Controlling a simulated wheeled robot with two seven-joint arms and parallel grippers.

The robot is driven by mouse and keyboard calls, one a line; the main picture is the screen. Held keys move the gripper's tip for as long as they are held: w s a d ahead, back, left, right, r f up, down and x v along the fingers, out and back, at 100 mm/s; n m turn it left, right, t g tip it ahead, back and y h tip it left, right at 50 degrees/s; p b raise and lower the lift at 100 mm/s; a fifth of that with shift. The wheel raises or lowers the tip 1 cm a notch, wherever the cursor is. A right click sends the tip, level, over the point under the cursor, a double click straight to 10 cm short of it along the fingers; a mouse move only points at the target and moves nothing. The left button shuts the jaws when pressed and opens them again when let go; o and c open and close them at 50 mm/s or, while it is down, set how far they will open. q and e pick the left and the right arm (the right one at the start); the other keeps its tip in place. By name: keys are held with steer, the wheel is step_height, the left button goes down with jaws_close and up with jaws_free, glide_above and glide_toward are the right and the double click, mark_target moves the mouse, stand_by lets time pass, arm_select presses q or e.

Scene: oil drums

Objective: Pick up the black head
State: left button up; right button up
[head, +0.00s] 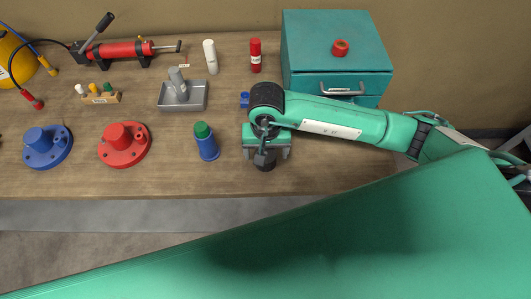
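My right gripper (266,154) is over the front part of the wooden table, pointing down, at the end of the green arm that comes in from the right. Its two grey fingers look spread apart. A small black piece (264,163), probably the black head, shows below and between the fingers, close to the table's front edge. The gripper hides much of it, and I see no clear contact with the fingers. My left gripper is not in view.
Further left are a red flanged part (124,144) and a blue one (47,145). A metal tray (195,104) and a teal drawer cabinet (305,67) stand behind. The table's front right is clear.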

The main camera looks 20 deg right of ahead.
steer(key=shift+f+p, duration=0.35)
steer(key=shift+f, duration=1.05)
steer(key=c, duration=1.1)
steer(key=shift+r, duration=0.1)
